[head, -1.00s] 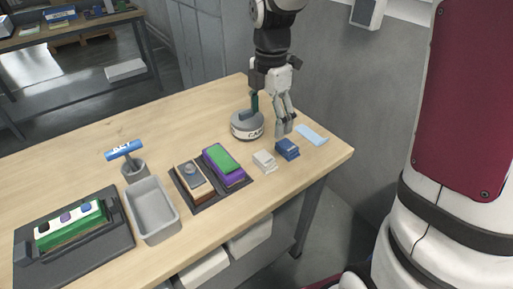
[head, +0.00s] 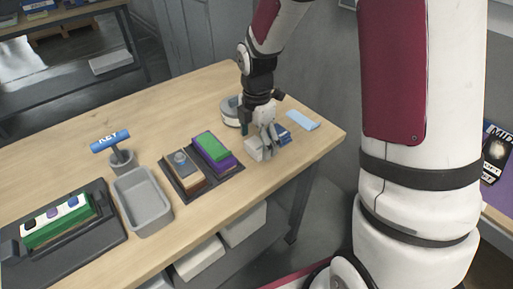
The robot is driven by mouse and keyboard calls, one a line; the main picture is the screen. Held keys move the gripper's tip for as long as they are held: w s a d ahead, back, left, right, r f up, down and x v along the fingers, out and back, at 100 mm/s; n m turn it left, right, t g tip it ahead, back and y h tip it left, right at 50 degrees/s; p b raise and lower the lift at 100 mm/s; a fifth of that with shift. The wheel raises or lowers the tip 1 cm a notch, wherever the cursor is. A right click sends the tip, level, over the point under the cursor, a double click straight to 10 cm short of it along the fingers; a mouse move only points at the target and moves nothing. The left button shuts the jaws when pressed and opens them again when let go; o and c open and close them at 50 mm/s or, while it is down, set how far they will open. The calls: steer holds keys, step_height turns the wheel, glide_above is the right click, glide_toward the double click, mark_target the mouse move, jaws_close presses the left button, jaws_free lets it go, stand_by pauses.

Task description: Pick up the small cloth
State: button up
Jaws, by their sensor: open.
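A flat, light blue piece that looks like the small cloth (head: 302,120) lies on the table near its right end, uncovered. My gripper (head: 268,148) is to the left of it and nearer the front edge, pointing down. Its fingers are open over a pale grey block (head: 254,150) and a dark blue block (head: 284,136), partly hiding both. I cannot tell whether the fingers touch either block. My gripper is apart from the cloth.
A round grey device (head: 230,112) stands just behind my gripper. The back of the wooden table (head: 175,105) is clear.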

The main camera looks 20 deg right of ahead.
mark_target(257, 144)
steer(key=shift+f, duration=0.25)
steer(key=c, duration=1.2)
steer(key=shift+r, duration=0.15)
steer(key=shift+r, duration=0.65)
step_height(257, 144, up, 2)
steer(key=shift+r, duration=0.2)
steer(key=s+d+r+p, duration=0.1)
steer(key=s+p, duration=0.1)
steer(key=s, duration=1.4)
steer(key=shift+o, duration=0.4)
